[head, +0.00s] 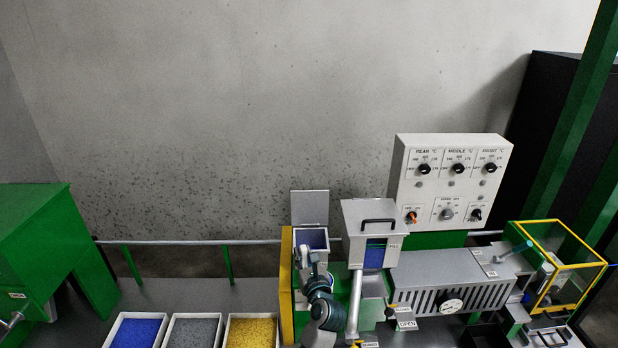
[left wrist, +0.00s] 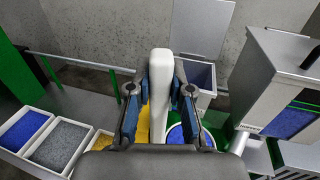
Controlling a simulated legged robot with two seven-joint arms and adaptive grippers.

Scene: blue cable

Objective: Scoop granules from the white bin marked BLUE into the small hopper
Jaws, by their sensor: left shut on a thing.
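The small hopper (head: 313,238) is an open square grey box with its lid raised behind it; it also shows in the left wrist view (left wrist: 198,78). My left gripper (head: 309,256) is at the hopper's front side. In the left wrist view the left gripper (left wrist: 160,100) is shut on a thick white handle (left wrist: 160,72), apparently the scoop's. A white-rimmed round shape with blue granules (left wrist: 177,137) shows beside the right finger; I cannot tell whether it is the scoop's bowl. The white bin with blue granules (head: 107,334) stands at lower left. My right gripper is not in view.
White bins of grey granules (head: 169,334) and yellow granules (head: 226,335) stand right of the blue one. A larger lidded hopper (head: 403,214) with a blue window stands close right of the small hopper. A control panel (head: 450,184) and yellow-framed guard (head: 561,252) are farther right.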

